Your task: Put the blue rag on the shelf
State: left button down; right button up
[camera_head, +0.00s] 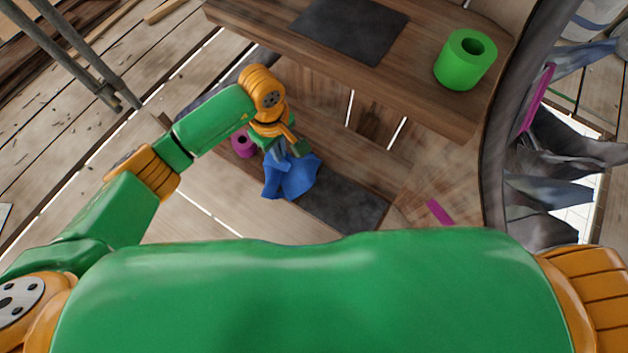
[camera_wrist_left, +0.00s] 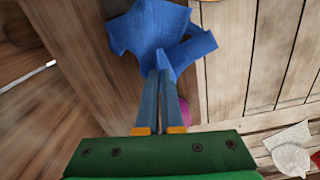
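The blue rag (camera_head: 290,180) is crumpled over the lower wooden shelf board (camera_head: 392,172) in the head view, beside a dark mat (camera_head: 345,207). I cannot tell whether it rests on the board or hangs just above it. My left gripper (camera_head: 283,152) reaches down to the rag. In the left wrist view, its fingers (camera_wrist_left: 161,75) are close together, with a fold of the rag (camera_wrist_left: 150,28) at their tips. The upper shelf board (camera_head: 425,90) stands to the right of the gripper. My right gripper is out of view.
A green cylinder (camera_head: 466,59) and a dark mat (camera_head: 350,27) are on the upper board. A magenta cylinder (camera_head: 243,145) stands close to the left gripper. A magenta strip (camera_head: 439,211) lies to the right. Grey torn cloth (camera_head: 545,200) hangs at the far right.

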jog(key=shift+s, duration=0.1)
pick_arm(q)
jog(key=shift+c, duration=2.3)
grip_release()
jog(key=shift+o, duration=0.5)
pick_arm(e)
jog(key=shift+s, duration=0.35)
pick_arm(q)
notch_tip(320, 180, up, 7)
jog(key=p, duration=0.1)
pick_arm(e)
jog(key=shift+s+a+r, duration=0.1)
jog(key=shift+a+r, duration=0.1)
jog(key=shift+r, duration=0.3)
pick_arm(q)
jog(key=shift+r, duration=0.1)
